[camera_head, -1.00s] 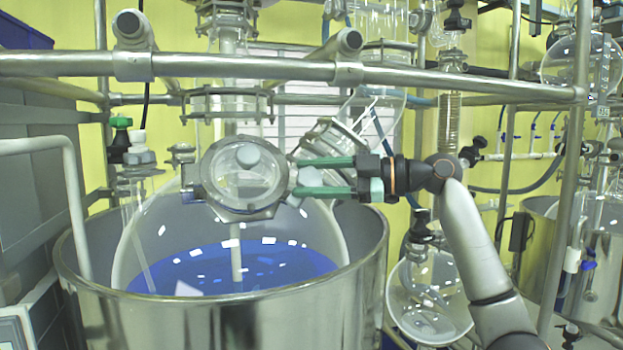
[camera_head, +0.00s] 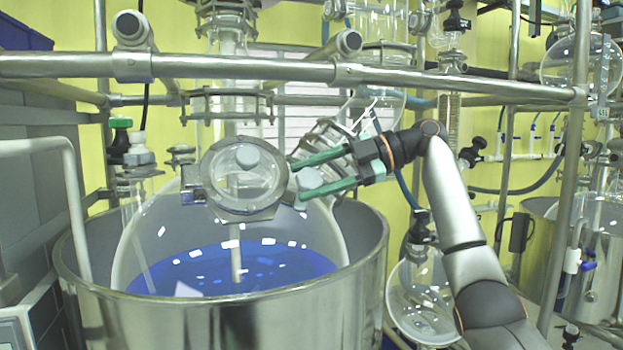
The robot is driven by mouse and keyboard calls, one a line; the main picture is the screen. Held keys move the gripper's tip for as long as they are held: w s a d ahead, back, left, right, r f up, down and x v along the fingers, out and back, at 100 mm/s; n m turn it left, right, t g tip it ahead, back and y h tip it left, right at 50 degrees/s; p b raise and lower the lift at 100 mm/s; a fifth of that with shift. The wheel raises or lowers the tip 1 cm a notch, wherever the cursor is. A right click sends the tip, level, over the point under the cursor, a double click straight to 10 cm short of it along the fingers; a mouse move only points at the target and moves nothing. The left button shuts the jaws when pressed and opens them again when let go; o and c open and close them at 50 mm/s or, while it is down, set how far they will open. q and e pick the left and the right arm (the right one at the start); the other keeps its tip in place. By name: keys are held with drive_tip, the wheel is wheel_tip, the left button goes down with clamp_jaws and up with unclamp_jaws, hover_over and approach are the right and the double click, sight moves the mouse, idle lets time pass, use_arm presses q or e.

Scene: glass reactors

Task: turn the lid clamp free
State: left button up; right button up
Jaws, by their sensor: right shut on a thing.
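The round glass lid (camera_head: 243,176) with its grey clamp ring (camera_head: 213,205) sits on the front of the large glass reactor vessel, which holds blue liquid. The light-grey clamp knob (camera_head: 309,180) is at the right edge of the ring. My right gripper (camera_head: 300,180) reaches in from the right with its green fingers above and below the knob, shut on it and tilted, with the fingers pointing down-left. My left gripper is not in view.
A steel bath (camera_head: 230,318) surrounds the lower vessel. Horizontal steel rails (camera_head: 260,68) cross above the lid, and an upright post (camera_head: 570,170) stands on the right. A smaller glass flask (camera_head: 422,300) hangs behind my right forearm.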

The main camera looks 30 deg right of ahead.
drive_tip(key=o, duration=1.4)
drive_tip(key=v, duration=1.2)
drive_tip(key=shift+d, duration=0.2)
